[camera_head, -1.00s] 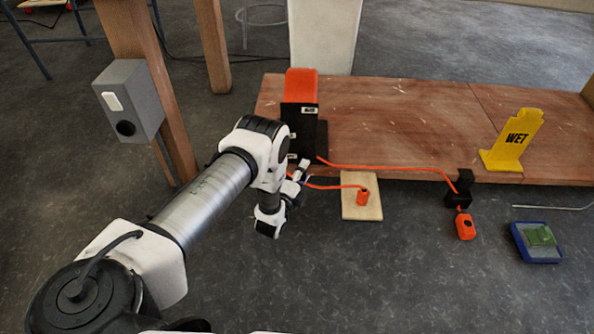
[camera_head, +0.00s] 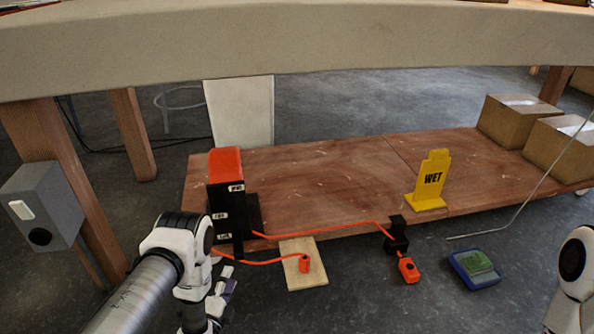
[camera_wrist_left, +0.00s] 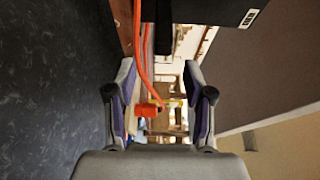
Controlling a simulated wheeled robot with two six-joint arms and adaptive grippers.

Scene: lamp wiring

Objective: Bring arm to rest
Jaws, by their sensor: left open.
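My left arm comes in from the lower left in the head view. Its left gripper (camera_head: 226,284) is beside the black and orange box (camera_head: 225,170) with labels. In the left wrist view the jaws (camera_wrist_left: 160,76) stand apart, with nothing gripped between them. An orange cable (camera_head: 330,229) runs from the box to a black clamp (camera_head: 396,240), with an orange connector (camera_head: 408,270) below it. A second orange cable leads to an orange plug (camera_head: 305,264) over a pale wooden board (camera_head: 296,279). A white and black part of my right arm shows at the right edge; its gripper is hidden.
A grey switch box (camera_head: 42,205) is on a wooden leg at left. A pale tabletop edge (camera_head: 300,40) spans the top.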

